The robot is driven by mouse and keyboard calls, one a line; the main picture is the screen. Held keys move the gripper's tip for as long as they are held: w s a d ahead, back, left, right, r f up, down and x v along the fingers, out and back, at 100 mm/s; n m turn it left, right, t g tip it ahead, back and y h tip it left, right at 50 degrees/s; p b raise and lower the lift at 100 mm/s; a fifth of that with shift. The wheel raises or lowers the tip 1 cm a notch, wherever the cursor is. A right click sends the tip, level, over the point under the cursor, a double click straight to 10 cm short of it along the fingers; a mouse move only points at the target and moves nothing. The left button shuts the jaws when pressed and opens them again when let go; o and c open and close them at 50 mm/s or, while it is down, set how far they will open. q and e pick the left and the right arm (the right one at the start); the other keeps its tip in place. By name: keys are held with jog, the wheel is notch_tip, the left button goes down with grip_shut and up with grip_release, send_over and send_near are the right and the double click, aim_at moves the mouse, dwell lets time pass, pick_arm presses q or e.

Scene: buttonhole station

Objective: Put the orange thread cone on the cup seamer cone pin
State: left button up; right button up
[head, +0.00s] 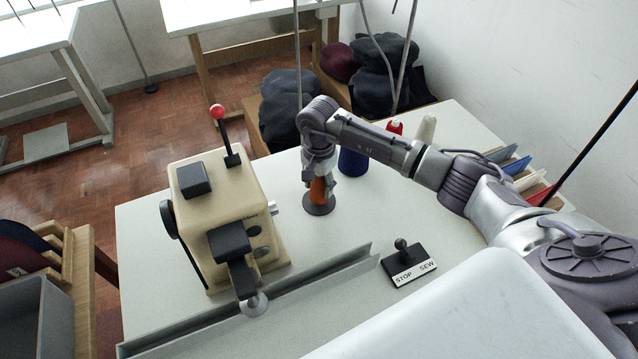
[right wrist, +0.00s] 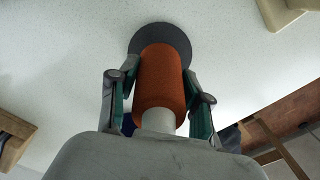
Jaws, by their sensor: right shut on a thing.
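The orange thread cone (head: 318,189) is in my right gripper (head: 320,180), upright over a dark round base (head: 319,206) on the table behind the machine's right side. In the right wrist view the orange cone (right wrist: 161,85) sits between the two fingers of the gripper (right wrist: 160,100), its far end against the dark disc (right wrist: 160,38). The pin itself is hidden by the cone. I cannot tell whether the cone rests fully on the base. My left gripper is not in view.
A beige machine (head: 225,205) with a red-knobbed lever stands left of the gripper. A blue cone (head: 353,160) stands close behind on the right, with red (head: 394,128) and cream (head: 426,130) cones farther back. A STOP/SEW switch (head: 408,264) and a metal rail (head: 310,285) lie in front.

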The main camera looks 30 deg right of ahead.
jog(key=shift+f+b, duration=0.45)
jog(key=o, duration=1.3)
jog(key=shift+c, duration=0.2)
notch_tip(320, 180, up, 12)
jog(key=shift+s, duration=0.1)
